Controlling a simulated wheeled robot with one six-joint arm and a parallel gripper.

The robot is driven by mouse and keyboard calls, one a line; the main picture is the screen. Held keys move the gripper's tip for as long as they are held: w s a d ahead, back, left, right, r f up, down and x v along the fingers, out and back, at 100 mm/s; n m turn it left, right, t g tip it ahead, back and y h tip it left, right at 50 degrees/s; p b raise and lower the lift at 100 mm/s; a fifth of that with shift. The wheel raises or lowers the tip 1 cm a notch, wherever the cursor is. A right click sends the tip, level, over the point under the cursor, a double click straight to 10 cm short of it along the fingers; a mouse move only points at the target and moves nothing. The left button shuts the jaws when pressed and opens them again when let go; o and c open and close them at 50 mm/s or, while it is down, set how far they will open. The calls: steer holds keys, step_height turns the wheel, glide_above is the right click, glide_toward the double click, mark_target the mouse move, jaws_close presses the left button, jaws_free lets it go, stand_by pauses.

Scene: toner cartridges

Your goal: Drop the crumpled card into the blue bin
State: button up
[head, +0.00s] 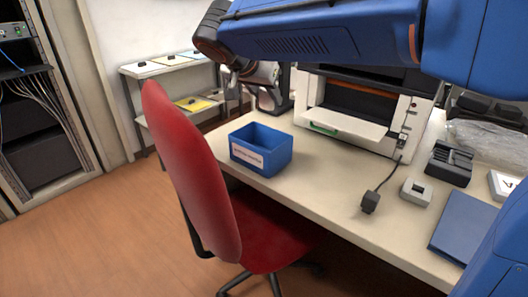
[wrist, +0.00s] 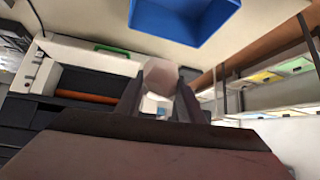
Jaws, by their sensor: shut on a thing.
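The blue bin (head: 262,150) stands upright on the desk near its left end, with a white label on its front. Its inside looks empty where I can see it. The bin also shows at the top of the wrist view (wrist: 182,18), where the scene is upside down. My gripper (wrist: 160,88) is shut on the crumpled card (wrist: 158,71), a small pale lump between the fingertips. The card is apart from the bin in the wrist view. In the head view the card cannot be made out, and my arm reaches across the top.
A white printer (head: 362,115) with an open front stands right of the bin. A red chair (head: 195,165) stands against the near desk edge. A black plug on a cable (head: 370,202), a dark charger (head: 449,163) and a blue folder (head: 466,226) lie right. Shelves with trays (head: 165,66) stand behind.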

steer(key=shift+f, duration=2.55)
steer(key=o, duration=1.1)
steer(key=shift+r, duration=0.1)
step_height(320, 180, up, 10)
steer(key=shift+f, duration=0.1)
